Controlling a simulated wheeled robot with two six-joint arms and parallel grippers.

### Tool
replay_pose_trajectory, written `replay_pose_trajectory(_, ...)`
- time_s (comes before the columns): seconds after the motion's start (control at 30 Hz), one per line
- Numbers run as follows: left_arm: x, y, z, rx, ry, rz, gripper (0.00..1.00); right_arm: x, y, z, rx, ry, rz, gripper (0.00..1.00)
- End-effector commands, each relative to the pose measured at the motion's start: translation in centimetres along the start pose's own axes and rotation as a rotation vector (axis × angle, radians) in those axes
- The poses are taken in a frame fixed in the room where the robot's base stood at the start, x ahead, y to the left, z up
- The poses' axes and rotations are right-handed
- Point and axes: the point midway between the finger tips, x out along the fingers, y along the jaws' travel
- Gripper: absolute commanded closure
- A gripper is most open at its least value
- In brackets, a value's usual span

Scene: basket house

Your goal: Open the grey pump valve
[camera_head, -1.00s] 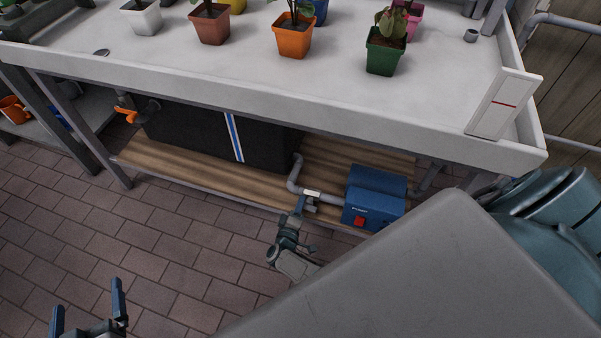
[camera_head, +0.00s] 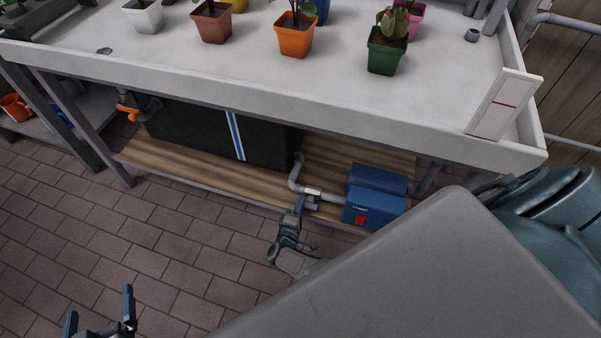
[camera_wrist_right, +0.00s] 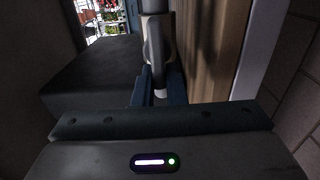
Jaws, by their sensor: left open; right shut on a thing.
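The grey pump valve (camera_head: 313,191) sits on the grey pipe just left of the blue pump (camera_head: 376,197), low under the table. My right gripper (camera_head: 302,205) reaches it from the front. In the right wrist view its blue fingers (camera_wrist_right: 159,90) are shut on the valve's grey handle (camera_wrist_right: 153,48), which stands lengthwise between them. The fingers partly hide the valve in the head view, so its exact turn is hard to tell. My left gripper (camera_head: 100,318) is open and empty above the brick floor at the lower left.
A black tank (camera_head: 190,135) with a blue and white stripe stands on the wooden shelf (camera_head: 180,163). An orange-handled valve (camera_head: 127,113) is at its left end. The white table (camera_head: 240,65) with potted plants overhangs the shelf. The floor in front is clear.

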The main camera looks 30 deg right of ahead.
Motion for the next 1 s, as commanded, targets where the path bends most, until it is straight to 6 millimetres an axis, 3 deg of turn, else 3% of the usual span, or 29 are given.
replay_pose_trajectory(0.03,0.0,0.0,0.0,0.0,0.0,0.0,0.05,-0.1,-0.1,0.1,-0.002,0.0,-0.002,0.83)
replay_pose_trajectory(0.1,0.0,0.0,0.0,0.0,0.0,0.0,0.05,0.0,-0.1,0.1,-0.002,0.0,-0.002,0.69)
replay_pose_trajectory(0.13,0.0,0.0,0.0,0.0,0.0,0.0,0.05,0.0,-0.1,0.1,-0.002,0.0,-0.001,0.67)
replay_pose_trajectory(0.47,0.0,0.0,0.0,-0.001,-0.004,0.001,0.05,-0.4,0.0,0.0,0.0,0.001,-0.001,0.67)
replay_pose_trajectory(0.57,-0.5,0.1,1.4,-0.012,-0.07,0.001,0.05,-1.5,0.0,0.0,0.0,0.001,-0.003,0.67)
replay_pose_trajectory(0.8,-2.2,0.5,5.3,-0.039,-0.267,0.007,0.05,-6.3,0.0,0.1,0.0,0.001,-0.004,0.67)
replay_pose_trajectory(1.0,-3.0,0.7,6.8,-0.048,-0.345,0.011,0.05,-9.5,-0.1,0.1,-0.001,0.001,-0.003,0.67)
